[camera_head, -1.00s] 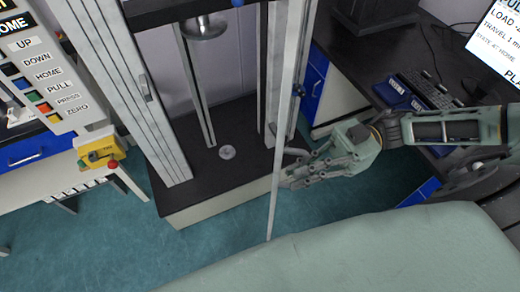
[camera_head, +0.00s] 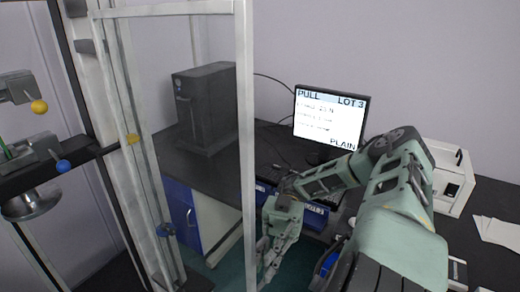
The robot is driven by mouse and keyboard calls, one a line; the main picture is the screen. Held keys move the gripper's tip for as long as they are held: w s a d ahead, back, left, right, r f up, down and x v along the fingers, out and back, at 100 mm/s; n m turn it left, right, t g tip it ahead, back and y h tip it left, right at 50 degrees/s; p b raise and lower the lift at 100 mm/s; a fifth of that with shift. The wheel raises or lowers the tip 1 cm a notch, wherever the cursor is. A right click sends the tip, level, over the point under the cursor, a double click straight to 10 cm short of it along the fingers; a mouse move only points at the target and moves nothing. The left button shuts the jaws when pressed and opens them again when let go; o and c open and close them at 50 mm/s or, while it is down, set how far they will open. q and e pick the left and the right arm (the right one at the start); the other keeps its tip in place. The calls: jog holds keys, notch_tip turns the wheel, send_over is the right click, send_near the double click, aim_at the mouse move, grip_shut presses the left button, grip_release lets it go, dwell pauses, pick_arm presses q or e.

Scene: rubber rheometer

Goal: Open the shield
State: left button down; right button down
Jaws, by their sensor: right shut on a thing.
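The shield (camera_head: 246,120) is a clear panel in a pale metal frame. Its top bar (camera_head: 170,9) runs from the machine's column to a long upright edge bar, so it stands out from the machine to the right. My right gripper (camera_head: 267,266) is low in the picture, beside the lower part of this edge bar, and is shut on the shield. The exact contact of its fingers is hard to see. My left gripper is not in view.
The test machine's column (camera_head: 110,110) and its clamps with a yellow knob (camera_head: 39,107) and a blue knob (camera_head: 63,166) are at left. A dark computer case (camera_head: 208,105), a monitor (camera_head: 328,118) and a white device (camera_head: 448,180) stand on the dark desk.

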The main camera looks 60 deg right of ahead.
jog(key=c, duration=2.1)
grip_release()
